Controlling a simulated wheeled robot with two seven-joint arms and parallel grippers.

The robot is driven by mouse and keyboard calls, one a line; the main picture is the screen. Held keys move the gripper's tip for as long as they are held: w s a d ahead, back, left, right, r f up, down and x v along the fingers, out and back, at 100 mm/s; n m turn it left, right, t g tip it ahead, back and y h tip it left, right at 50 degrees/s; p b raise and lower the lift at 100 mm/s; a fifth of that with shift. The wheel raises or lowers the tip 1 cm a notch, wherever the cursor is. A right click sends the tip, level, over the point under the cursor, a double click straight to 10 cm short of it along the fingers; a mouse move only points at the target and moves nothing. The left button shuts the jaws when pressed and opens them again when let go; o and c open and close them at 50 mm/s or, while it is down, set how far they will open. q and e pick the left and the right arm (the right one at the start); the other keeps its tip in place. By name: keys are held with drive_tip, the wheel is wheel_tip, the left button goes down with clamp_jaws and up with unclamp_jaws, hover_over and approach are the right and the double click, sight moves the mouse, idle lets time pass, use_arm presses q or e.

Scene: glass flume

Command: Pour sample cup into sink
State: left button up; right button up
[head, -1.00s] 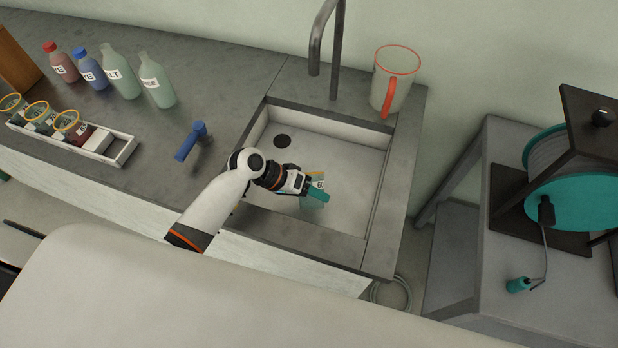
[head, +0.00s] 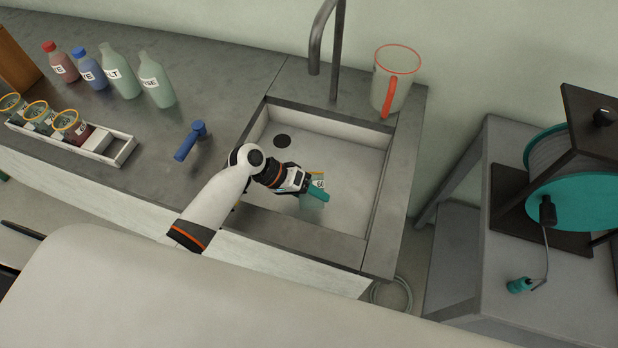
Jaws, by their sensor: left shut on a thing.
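The sink (head: 345,165) is a pale rectangular basin set in the grey counter, with a dark round drain (head: 282,141) at its back left. My left gripper (head: 314,191) is over the basin, shut on the sample cup (head: 318,180). My right gripper is not in view.
A tall tap (head: 322,45) rises behind the sink. A clear jug (head: 394,80) with a red rim and handle stands at the back right corner. A blue-handled valve (head: 190,140) is left of the sink. A white rack (head: 110,145) holds several cups; several bottles (head: 118,75) stand behind it.

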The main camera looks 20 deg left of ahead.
use_arm(q)
drive_tip(key=shift+w+f+n+g+h+b, duration=0.1)
drive_tip(key=shift+f+n+g+h+b, duration=0.15)
drive_tip(key=shift+n+g+b, duration=0.35)
idle(1.4)
drive_tip(key=shift+w+a+f+g+h+b, duration=0.1)
drive_tip(key=shift+w+a+g+h+b, duration=0.2)
drive_tip(key=shift+w+g, duration=0.4)
idle(0.9)
drive_tip(key=shift+n+g+h, duration=0.25)
drive_tip(key=shift+n+g, duration=0.05)
drive_tip(key=shift+n, duration=0.1)
idle(0.3)
